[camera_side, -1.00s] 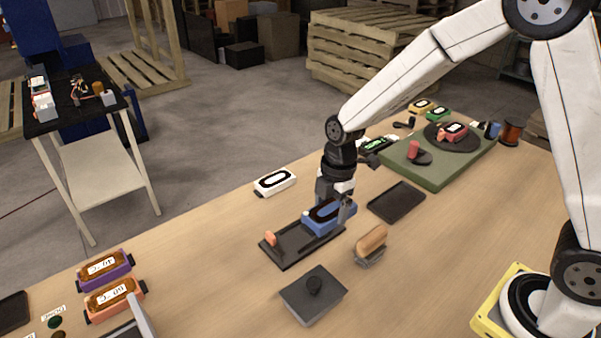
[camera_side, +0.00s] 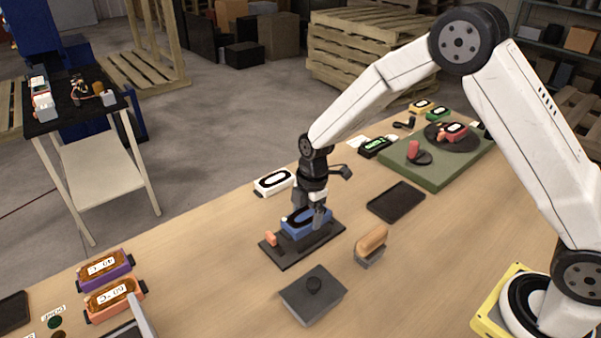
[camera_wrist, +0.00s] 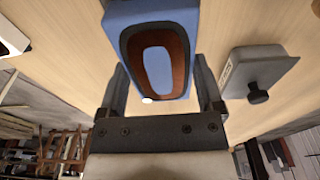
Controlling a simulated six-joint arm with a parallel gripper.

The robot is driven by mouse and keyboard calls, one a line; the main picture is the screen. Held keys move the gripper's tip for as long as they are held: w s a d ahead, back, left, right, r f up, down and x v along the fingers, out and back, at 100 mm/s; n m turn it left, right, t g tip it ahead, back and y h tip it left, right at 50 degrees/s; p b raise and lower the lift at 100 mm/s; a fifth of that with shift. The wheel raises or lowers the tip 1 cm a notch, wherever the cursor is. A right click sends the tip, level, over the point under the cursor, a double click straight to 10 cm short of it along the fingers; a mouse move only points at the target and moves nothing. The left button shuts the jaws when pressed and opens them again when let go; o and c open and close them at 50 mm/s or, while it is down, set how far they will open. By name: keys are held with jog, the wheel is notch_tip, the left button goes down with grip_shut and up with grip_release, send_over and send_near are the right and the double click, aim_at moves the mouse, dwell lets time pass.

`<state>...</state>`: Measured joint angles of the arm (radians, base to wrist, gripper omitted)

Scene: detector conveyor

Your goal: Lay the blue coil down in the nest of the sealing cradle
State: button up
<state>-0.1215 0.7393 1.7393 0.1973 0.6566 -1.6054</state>
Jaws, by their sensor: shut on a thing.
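The blue coil (camera_side: 303,226) is a blue block with a copper-brown oval winding on top. It also shows close up in the wrist view (camera_wrist: 122,22). My gripper (camera_side: 311,218) is shut on it, with one finger on each side in the wrist view (camera_wrist: 161,88). A dark flat cradle (camera_side: 286,254) with an orange knob at its left end lies under the coil and looks like the sealing cradle. The coil sits over its middle and right part, looking roughly level. Its nest is hidden under the coil, and I cannot tell whether the coil touches it.
A grey block with a black knob (camera_side: 314,296) stands in front of the cradle. An orange-topped piece (camera_side: 371,241) and a dark tray (camera_side: 396,201) are to the right. A white coil (camera_side: 273,181) lies behind. Bare table lies left of the cradle.

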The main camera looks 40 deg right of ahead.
aim_at(305, 223)
jog(key=shift+w+f, duration=0.25)
jog(key=shift+f, duration=1.55)
jog(key=shift+f, duration=0.15)
jog(key=o, duration=1.3)
jog(key=shift+c, duration=0.2)
jog(key=r, duration=0.4)
jog(key=d+r, duration=0.1)
jog(key=r, duration=0.7)
jog(key=shift+d+r, duration=0.1)
jog(key=shift+d, duration=0.1)
jog(key=shift+s, duration=0.1)
